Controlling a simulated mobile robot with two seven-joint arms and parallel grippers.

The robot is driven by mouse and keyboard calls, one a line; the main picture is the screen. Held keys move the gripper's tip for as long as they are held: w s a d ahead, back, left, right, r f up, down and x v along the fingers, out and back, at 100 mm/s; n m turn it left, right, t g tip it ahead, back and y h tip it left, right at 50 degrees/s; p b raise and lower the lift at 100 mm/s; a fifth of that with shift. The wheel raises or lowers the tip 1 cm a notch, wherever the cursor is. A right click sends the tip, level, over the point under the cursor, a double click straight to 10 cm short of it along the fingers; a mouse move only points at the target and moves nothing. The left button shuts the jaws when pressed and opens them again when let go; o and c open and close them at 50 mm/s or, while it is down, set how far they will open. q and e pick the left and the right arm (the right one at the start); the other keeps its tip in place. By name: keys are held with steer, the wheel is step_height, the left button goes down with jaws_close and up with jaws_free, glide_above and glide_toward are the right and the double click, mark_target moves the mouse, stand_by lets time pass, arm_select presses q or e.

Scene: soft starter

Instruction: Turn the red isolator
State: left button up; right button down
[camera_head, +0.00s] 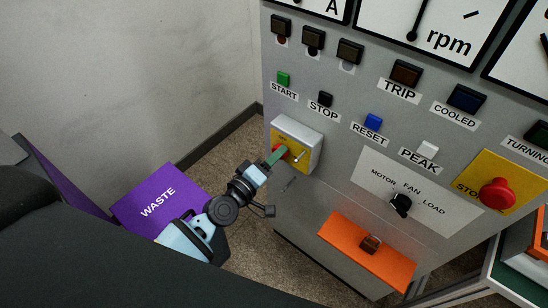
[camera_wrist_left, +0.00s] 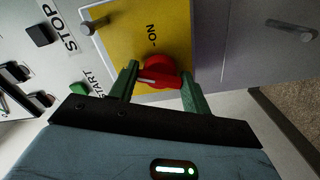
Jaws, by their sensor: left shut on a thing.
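The red isolator (camera_wrist_left: 158,72) is a round red knob with a white pointer mark. It sits on a yellow plate (camera_wrist_left: 140,35) marked ON, on the front of a grey box. In the head view the knob (camera_head: 281,151) shows small on the yellow plate at the panel's lower left. My left gripper (camera_head: 272,158) reaches it from the lower left. In the left wrist view its green fingers (camera_wrist_left: 160,85) stand on either side of the knob, shut on it. The white mark points toward the left finger, not at the ON label. My right gripper is not in view.
START (camera_head: 283,79), STOP (camera_head: 326,99) and RESET (camera_head: 373,122) buttons are above the box. A red emergency stop (camera_head: 497,194), a motor selector (camera_head: 401,205) and an orange plate (camera_head: 366,252) lie to the right. A purple waste bin (camera_head: 160,197) stands at left.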

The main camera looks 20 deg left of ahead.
arm_select(q)
steer(key=n, duration=0.4)
steer(key=shift+n, duration=0.3)
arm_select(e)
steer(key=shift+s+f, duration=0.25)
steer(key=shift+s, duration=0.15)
arm_select(q)
steer(key=o, duration=0.7)
steer(key=shift+o, duration=0.2)
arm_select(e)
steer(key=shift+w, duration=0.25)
arm_select(q)
steer(key=b+v, duration=0.1)
steer(key=v, duration=0.7)
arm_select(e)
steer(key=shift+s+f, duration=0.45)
arm_select(q)
steer(key=shift+w+r, duration=0.1)
